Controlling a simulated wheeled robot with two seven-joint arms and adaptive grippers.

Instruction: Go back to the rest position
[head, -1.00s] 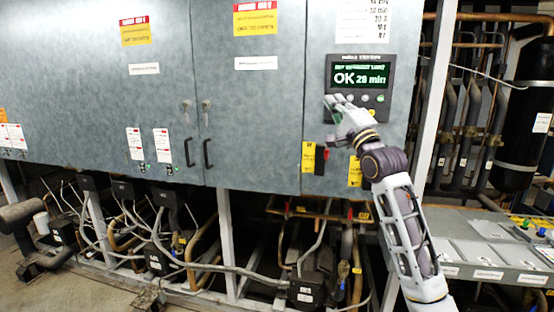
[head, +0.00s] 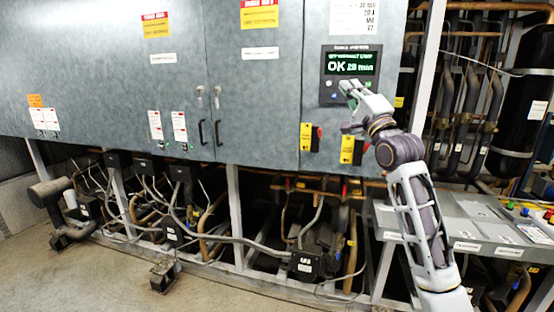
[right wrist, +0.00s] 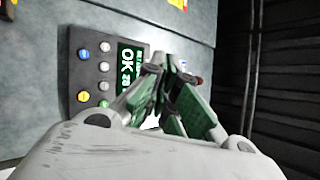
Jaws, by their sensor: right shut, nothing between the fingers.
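My right gripper (head: 350,92) is in front of the control panel (head: 350,62) on the grey cabinet, over the panel's lower edge in the head view. The panel's green display reads "OK 28 min". In the right wrist view the gripper (right wrist: 160,65) has its fingers together with nothing between them, and the panel (right wrist: 90,75) with its coloured buttons lies beyond them. A gap to the panel seems to show, but its size is hard to tell. My left gripper is not in view.
The grey cabinet doors (head: 100,90) carry handles and labels. Yellow switch plates (head: 351,150) sit below the panel. A grey console (head: 480,225) with buttons stands at the right. Pipes and cables run under the cabinet. Open floor (head: 110,285) lies at the lower left.

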